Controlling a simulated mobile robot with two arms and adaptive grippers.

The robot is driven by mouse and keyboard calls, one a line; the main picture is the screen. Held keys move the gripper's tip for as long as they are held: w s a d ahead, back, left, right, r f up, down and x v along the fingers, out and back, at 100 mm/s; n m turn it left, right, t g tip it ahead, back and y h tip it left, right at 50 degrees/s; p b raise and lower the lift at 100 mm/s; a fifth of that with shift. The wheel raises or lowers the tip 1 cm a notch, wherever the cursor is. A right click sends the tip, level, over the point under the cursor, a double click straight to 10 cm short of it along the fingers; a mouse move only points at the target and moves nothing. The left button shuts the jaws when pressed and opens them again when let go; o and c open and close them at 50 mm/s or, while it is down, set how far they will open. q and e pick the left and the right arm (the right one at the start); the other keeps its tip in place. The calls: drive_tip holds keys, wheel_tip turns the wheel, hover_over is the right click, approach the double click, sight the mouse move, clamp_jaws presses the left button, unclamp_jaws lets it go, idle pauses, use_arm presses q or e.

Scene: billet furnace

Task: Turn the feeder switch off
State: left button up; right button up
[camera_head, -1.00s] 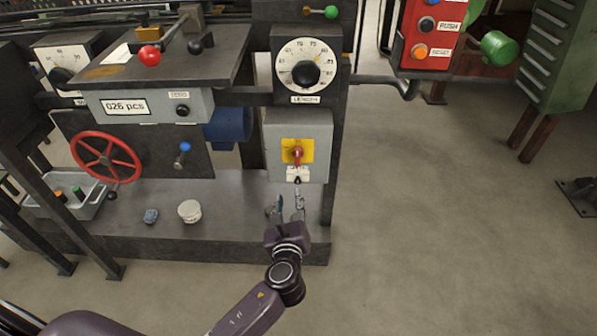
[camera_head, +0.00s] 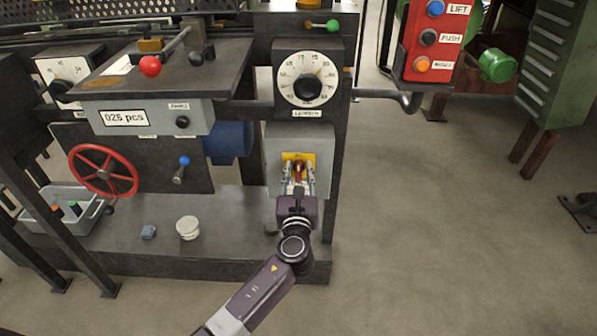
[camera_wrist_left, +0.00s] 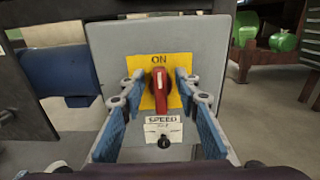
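The feeder switch is a red rotary handle (camera_wrist_left: 160,88) on a yellow plate (camera_wrist_left: 178,62), fixed to the front of a grey box (camera_head: 318,146). In the left wrist view the handle stands upright and the word ON shows above it. My left gripper (camera_head: 298,178) is in front of the box in the head view. In the left wrist view its two blue-padded fingers (camera_wrist_left: 159,92) are spread apart on both sides of the red handle. A gap shows between the handle and each finger. My right gripper is not in view.
Below the handle is a label reading SPEED with a small black knob (camera_wrist_left: 164,141). A dial (camera_head: 307,85) is above the box. A red wheel (camera_head: 103,171), a white round item (camera_head: 188,228) and a blue lump (camera_head: 148,232) are to the left. Open floor lies right.

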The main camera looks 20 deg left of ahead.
use_arm(q)
drive_tip(key=shift+c, duration=0.2)
clamp_jaws()
